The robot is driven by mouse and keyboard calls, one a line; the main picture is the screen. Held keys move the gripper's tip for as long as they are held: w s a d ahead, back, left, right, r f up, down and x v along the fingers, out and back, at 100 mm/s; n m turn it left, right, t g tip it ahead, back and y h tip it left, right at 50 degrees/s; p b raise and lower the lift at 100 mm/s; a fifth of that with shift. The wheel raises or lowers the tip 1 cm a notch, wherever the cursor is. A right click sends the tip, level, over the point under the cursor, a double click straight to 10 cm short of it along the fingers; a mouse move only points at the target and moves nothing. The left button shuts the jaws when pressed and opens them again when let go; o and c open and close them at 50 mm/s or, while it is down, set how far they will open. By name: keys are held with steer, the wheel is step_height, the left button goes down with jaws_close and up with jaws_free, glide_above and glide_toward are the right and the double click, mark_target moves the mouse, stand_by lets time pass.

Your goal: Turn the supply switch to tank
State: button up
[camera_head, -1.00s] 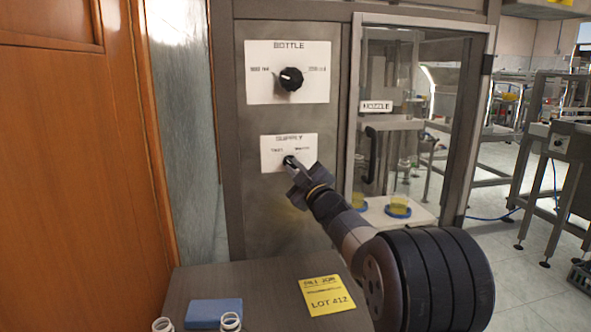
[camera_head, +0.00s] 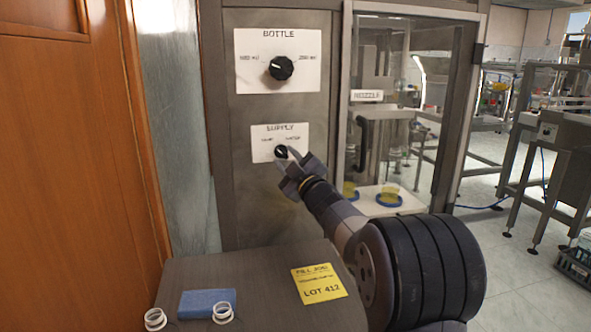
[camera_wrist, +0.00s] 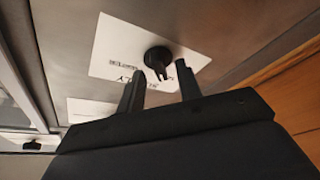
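The supply switch (camera_head: 281,152) is a small round black knob on a white plate (camera_head: 263,131) marked SUPPLY, on the grey machine front. Small words stand to the left and right above it, too small to read surely. Its pointer mark is too small to read firmly. My gripper (camera_head: 286,161) is at the lower right of the knob, its fingers apart. In the wrist view the two fingers of my gripper (camera_wrist: 160,82) are spread, with nothing held between them. The black knob (camera_wrist: 157,54) shows just beyond the fingertips; contact cannot be told.
A larger BOTTLE knob (camera_head: 281,68) is above the supply plate. A glass-doored nozzle cabinet (camera_head: 413,120) is to the right, a wooden door (camera_head: 70,170) to the left. A table (camera_head: 252,280) below bears a blue block (camera_head: 207,303), white rings and a yellow card (camera_head: 319,284).

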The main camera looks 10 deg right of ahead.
steer(key=v, duration=1)
steer(key=shift+f, duration=0.1)
steer(key=x, duration=1)
steer(key=shift+w+r, duration=0.2)
steer(key=shift+w, duration=0.1)
steer(key=shift+s, duration=0.1)
